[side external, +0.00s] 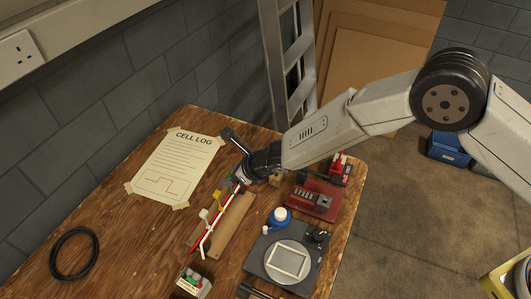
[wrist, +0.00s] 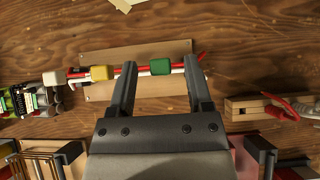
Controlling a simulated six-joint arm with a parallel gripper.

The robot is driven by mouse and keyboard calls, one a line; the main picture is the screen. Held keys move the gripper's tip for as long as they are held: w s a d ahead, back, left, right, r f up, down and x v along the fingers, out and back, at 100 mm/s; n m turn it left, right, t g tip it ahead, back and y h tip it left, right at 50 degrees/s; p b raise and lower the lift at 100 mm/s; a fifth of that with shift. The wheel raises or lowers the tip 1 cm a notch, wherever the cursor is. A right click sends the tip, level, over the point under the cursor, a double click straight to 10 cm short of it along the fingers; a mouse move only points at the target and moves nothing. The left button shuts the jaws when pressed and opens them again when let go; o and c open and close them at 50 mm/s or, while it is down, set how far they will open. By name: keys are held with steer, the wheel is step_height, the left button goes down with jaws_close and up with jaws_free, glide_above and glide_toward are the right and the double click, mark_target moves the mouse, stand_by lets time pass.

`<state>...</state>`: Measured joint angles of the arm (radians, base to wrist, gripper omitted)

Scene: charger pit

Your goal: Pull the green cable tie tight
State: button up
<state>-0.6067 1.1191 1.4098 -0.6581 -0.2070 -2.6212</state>
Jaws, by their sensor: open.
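A red cable bundle (wrist: 134,71) lies along a tan wooden board (wrist: 150,50) on the workbench. The green cable tie (wrist: 160,67) is around the bundle, and its block-like head shows between my fingers in the wrist view. A yellow tie (wrist: 102,73) and a white tie (wrist: 55,78) sit on the bundle to its left. My gripper (wrist: 159,60) is open, with one finger on each side of the green head and visible gaps to it. In the side view my gripper (side external: 239,181) is low over the bundle's far end and mostly hides the green tie.
The yellow tie (side external: 219,196) and white tie (side external: 204,213) stand up near my gripper. To the right are a red device (side external: 317,200), a blue-and-white bottle (side external: 280,216) and a dark scale-like device (side external: 258,262). A taped paper sheet (side external: 176,165) and black cable coil (side external: 74,252) lie left.

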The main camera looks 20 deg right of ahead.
steer(key=shift+d+r, duration=0.1)
steer(key=shift+r, duration=0.05)
steer(key=v, duration=0.7)
steer(key=shift+s, duration=0.2)
steer(key=shift+d+r, duration=0.1)
steer(key=shift+r, duration=0.1)
steer(key=s+d+r+m+h, duration=0.2)
steer(key=d+r+m, duration=0.1)
steer(key=d+m, duration=0.8)
steer(key=s+d+r+m+h, duration=0.1)
steer(key=d+r+m+h, duration=0.25)
steer(key=d+m, duration=0.7)
steer(key=s+d+r+m+g, duration=0.1)
steer(key=s+d+m+g, duration=0.1)
steer(key=s+d+m, duration=0.4)
steer(key=s+d+r+m+g, duration=0.1)
steer(key=s+d+m, duration=0.6)
steer(key=m, duration=1)
steer(key=shift+s+r+g+h, duration=0.4)
steer(key=shift+s+r+h, duration=0.05)
steer(key=shift+s, duration=1.25)
